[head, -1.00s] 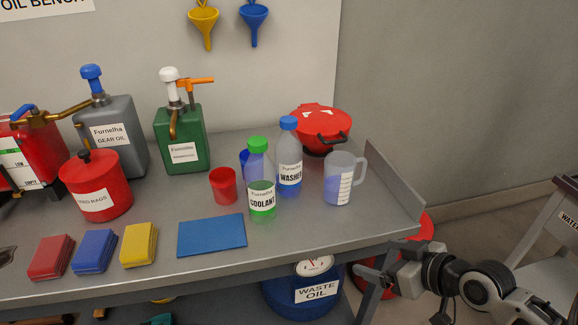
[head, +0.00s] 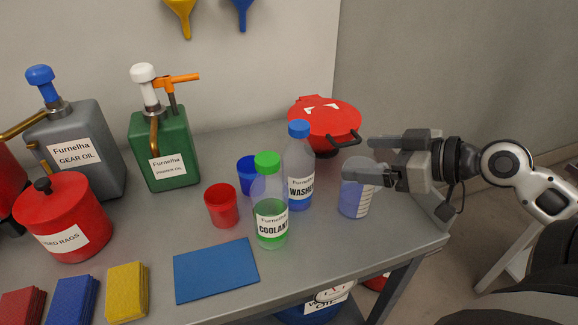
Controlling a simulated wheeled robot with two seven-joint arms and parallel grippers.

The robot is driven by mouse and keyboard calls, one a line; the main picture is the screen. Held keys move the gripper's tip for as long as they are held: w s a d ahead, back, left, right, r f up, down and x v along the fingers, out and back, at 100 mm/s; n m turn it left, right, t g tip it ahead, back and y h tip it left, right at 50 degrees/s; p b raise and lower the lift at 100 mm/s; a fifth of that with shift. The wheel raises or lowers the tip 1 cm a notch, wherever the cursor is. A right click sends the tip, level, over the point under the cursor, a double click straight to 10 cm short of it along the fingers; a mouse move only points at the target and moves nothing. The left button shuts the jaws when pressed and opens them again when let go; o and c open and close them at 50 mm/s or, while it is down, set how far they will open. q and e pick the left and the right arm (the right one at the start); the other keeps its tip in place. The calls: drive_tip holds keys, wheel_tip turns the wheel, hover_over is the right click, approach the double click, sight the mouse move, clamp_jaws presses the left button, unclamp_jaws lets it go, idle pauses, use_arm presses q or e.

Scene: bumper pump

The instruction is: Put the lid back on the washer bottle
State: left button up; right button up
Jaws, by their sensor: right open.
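The washer bottle (head: 299,168), clear with blue fluid and a WASHER label, stands upright on the bench behind the coolant bottle. A blue lid (head: 299,129) sits on its top; I cannot tell whether it is screwed tight. My right gripper (head: 361,160) reaches in from the right. It is open and empty, its fingers pointing left toward the washer bottle but apart from it. It covers the upper part and handle of the measuring jug. My left gripper is not in view.
The green-capped coolant bottle (head: 270,205) stands front left of the washer bottle. The measuring jug (head: 353,200) is at its right, a red lidded container (head: 325,120) behind. Red (head: 222,207) and blue (head: 246,172) cups stand left. A blue mat (head: 215,270) lies in front.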

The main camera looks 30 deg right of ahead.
sight(312, 157)
drive_tip(key=x, duration=0.9)
drive_tip(key=shift+w+a+f, duration=0.1)
drive_tip(key=shift+w, duration=0.05)
drive_tip(key=shift+w+a+f, duration=0.2)
drive_tip(key=shift+w, duration=0.15)
drive_tip(key=shift+s+f+x, duration=0.1)
drive_tip(key=shift+f+x, duration=0.1)
drive_tip(key=shift+x, duration=1.1)
drive_tip(key=shift+s+f+x, duration=0.15)
drive_tip(key=shift+x, duration=1.15)
drive_tip(key=shift+a, duration=0.15)
drive_tip(key=c, duration=1.2)
